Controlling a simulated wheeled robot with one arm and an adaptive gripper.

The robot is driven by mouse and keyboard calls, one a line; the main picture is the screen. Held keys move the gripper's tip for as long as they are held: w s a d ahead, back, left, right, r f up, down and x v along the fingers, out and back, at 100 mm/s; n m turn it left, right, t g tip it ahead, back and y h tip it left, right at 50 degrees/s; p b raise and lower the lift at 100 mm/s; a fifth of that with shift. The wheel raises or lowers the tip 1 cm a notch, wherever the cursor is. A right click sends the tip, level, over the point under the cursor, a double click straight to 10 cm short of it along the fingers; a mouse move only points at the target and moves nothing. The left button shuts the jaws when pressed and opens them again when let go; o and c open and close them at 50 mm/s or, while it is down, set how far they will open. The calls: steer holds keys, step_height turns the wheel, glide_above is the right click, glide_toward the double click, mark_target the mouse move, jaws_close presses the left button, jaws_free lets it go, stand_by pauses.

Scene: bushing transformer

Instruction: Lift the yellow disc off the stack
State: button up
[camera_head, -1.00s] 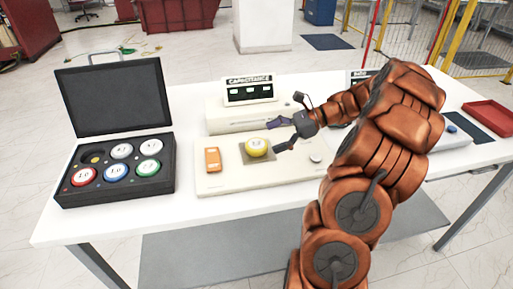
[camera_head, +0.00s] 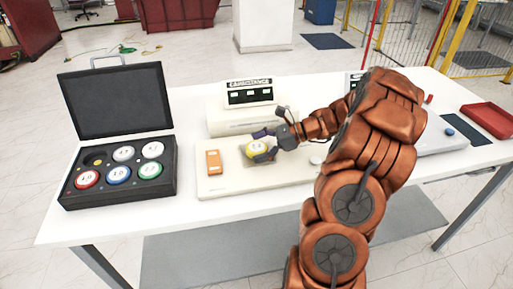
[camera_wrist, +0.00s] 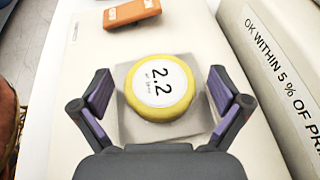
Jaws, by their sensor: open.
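The yellow disc (camera_head: 256,148) has a white top and lies on a grey square plate (camera_head: 271,161) on the cream capacitance device (camera_head: 230,183). In the wrist view the disc (camera_wrist: 158,88) reads "2.2". I cannot tell what is stacked under it. My gripper (camera_head: 263,145) is open around the disc. In the wrist view its two purple-padded fingers (camera_wrist: 160,92) stand on the left and right of the disc, with a gap on each side.
An orange block (camera_head: 214,161) lies left of the disc. An open black case (camera_head: 119,190) at the left holds several discs and one empty-looking slot. The raised display housing (camera_head: 225,121) stands behind. A red tray (camera_head: 487,118) is at the far right.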

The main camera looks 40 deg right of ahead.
steer(key=c, duration=1.4)
steer(key=shift+c, duration=0.5)
